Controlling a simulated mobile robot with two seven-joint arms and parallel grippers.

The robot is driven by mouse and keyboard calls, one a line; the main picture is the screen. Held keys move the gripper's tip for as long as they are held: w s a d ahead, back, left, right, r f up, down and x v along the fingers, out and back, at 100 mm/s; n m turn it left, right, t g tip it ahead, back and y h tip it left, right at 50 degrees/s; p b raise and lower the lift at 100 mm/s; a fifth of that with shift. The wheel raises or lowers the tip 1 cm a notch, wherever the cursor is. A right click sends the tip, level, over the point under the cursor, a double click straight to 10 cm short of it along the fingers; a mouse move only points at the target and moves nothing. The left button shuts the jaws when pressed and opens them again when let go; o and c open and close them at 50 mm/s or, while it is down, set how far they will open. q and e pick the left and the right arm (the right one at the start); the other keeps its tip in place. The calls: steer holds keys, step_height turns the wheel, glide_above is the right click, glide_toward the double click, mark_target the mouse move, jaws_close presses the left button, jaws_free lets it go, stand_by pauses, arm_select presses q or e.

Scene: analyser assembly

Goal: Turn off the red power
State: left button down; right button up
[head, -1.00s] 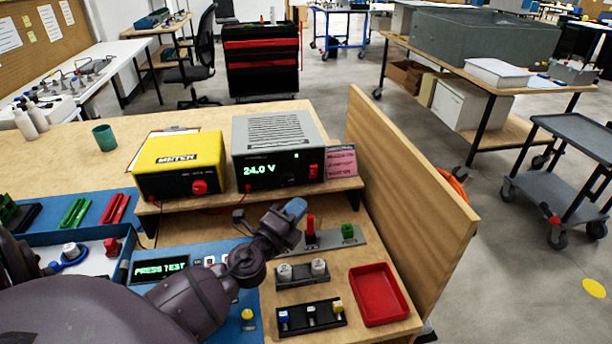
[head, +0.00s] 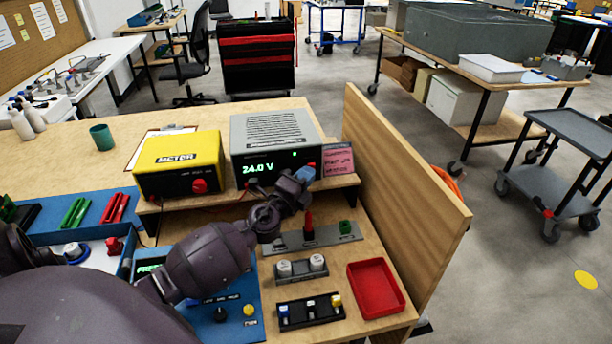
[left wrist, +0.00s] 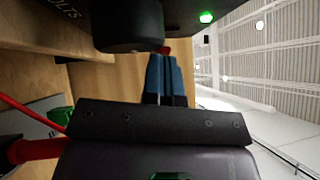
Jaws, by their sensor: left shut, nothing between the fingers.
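The grey power supply (head: 268,134) stands on the wooden shelf, its display (head: 257,169) reading 24.0 V in green. A small green light on its front is lit and also shows in the left wrist view (left wrist: 206,17). My left gripper (head: 306,174) is shut and empty, its blue fingertips at the right end of the front panel. They cover the place of the red power switch in the head view. In the left wrist view a sliver of the red switch (left wrist: 166,50) shows just beyond the fingertips (left wrist: 165,60); I cannot tell whether they touch. My right gripper is not in view.
The yellow meter (head: 180,160) stands left of the supply. A pink note (head: 339,162) is just right of it, near a tall wooden side panel (head: 405,180). Below are a grey bracket with red and green parts (head: 335,236) and a red tray (head: 376,288).

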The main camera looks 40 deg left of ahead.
arm_select(q)
steer(key=shift+r+p, duration=0.3)
steer(key=shift+p, duration=0.15)
steer(key=shift+w+a+r+n+p, duration=0.25)
steer(key=shift+r+p, duration=0.2)
steer(key=shift+p, duration=0.35)
steer(key=shift+a+r+n+g+p, duration=0.1)
steer(key=shift+r+n+g+p, duration=0.3)
steer(key=shift+p, duration=0.75)
steer(key=shift+f+b, duration=0.35)
steer(key=shift+f, duration=0.35)
